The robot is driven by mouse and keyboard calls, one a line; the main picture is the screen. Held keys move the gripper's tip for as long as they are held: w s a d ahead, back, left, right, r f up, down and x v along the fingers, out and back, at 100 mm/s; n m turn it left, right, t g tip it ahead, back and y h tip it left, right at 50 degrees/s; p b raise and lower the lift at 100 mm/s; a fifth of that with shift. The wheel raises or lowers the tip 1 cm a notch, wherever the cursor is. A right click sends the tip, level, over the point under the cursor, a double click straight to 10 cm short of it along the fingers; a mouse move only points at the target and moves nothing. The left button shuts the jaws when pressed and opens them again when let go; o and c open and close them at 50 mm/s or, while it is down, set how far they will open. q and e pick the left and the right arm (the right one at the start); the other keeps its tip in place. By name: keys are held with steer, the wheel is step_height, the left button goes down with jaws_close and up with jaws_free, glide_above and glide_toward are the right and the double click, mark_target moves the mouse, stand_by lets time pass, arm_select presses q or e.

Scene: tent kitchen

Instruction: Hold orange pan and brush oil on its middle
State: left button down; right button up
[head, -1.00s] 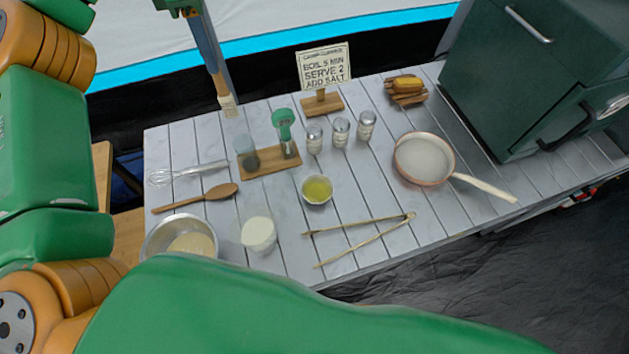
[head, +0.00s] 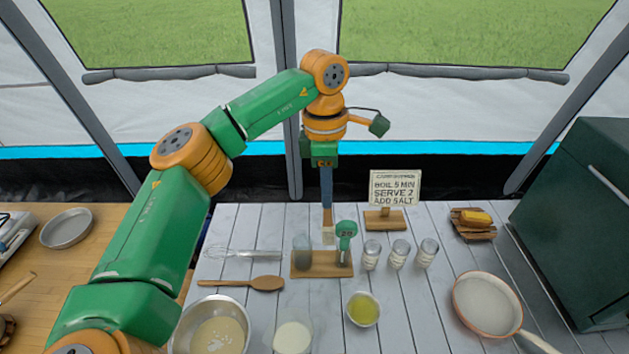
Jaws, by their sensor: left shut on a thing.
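My left gripper (head: 325,164) is shut on a brush (head: 327,194) with a blue handle and pale bristles, which hangs bristles down above the back of the white table. The orange-rimmed pan (head: 486,304) with a pale inside sits on the table at the right, its cream handle toward the lower right edge. A small bowl of yellow oil (head: 363,309) stands left of the pan. The brush is apart from both the bowl and the pan. My right gripper is out of view.
A wooden stand (head: 320,264) with a green-topped tool is near the brush. Several shakers (head: 399,254), a sign (head: 395,188), a whisk (head: 244,253), a wooden spoon (head: 266,283), a batter bowl (head: 210,328) and a white cup (head: 292,337) surround it. A dark green cabinet (head: 570,215) stands right.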

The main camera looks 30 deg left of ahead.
arm_select(q)
steer(key=s+d+f+g+h, duration=0.1)
steer(key=s+d+f+h, duration=0.15)
steer(key=d+f, duration=0.55)
steer(key=shift+y, duration=0.25)
steer(key=b+x, duration=0.1)
steer(key=x, duration=0.1)
steer(key=b+x, duration=0.1)
steer(key=b, duration=0.1)
steer(key=b+x, duration=0.2)
steer(key=shift+w+f, duration=0.25)
steer(key=shift+f, duration=0.1)
steer(key=shift+r, duration=0.1)
steer(key=shift+r+p, duration=2)
steer(key=shift+r, duration=0.95)
step_height(320, 180, up, 4)
steer(key=p, duration=0.3)
